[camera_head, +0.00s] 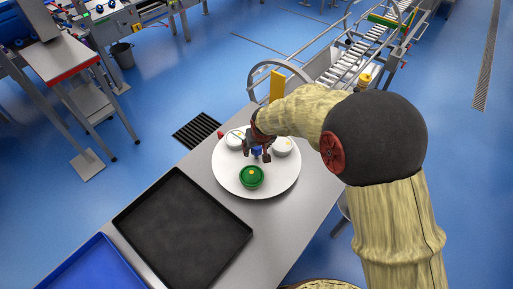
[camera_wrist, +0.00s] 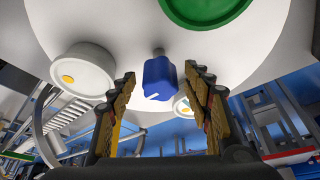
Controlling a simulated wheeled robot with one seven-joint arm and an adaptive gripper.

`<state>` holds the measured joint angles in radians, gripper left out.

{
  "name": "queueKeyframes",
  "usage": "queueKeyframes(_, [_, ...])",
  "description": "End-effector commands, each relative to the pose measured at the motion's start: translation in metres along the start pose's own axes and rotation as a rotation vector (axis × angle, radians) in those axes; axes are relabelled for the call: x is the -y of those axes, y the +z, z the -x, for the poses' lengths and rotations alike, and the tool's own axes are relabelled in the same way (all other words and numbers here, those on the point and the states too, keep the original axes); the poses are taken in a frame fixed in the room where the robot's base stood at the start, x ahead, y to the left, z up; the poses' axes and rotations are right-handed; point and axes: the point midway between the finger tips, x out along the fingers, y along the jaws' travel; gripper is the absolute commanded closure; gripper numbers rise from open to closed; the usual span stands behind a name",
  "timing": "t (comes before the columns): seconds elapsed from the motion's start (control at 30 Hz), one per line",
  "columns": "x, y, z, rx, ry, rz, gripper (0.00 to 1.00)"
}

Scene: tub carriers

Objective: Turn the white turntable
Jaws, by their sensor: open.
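The white turntable (camera_head: 285,176) is a round disc on the grey metal table; it also fills the upper part of the wrist view (camera_wrist: 120,25). On it stand a green tub (camera_head: 251,178) at the front, a white tub (camera_head: 234,139) at the back left and another white tub (camera_head: 282,147) at the right. A blue block (camera_wrist: 159,80) on a short grey post shows in the wrist view. My gripper (camera_head: 258,150) is over the turntable, open, with its fingers (camera_wrist: 160,76) either side of the blue block. I cannot tell whether they touch it.
A black tray (camera_head: 185,235) lies on the table in front of the turntable, with a blue tray (camera_head: 90,268) beside it. A small red thing (camera_head: 221,134) is at the turntable's back left edge. A roller conveyor (camera_head: 355,60) stands behind on the blue floor.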

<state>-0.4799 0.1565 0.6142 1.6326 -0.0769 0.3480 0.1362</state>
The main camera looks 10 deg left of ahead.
Motion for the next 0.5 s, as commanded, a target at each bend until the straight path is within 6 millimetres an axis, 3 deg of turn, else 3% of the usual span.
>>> queueKeyframes(0.2, [-0.0002, -0.0004, 0.0002, -0.001, 0.000, 0.000, 0.50])
queueKeyframes(0.5, [-0.0001, -0.0004, 0.0004, -0.001, 0.000, 0.000, 0.67])
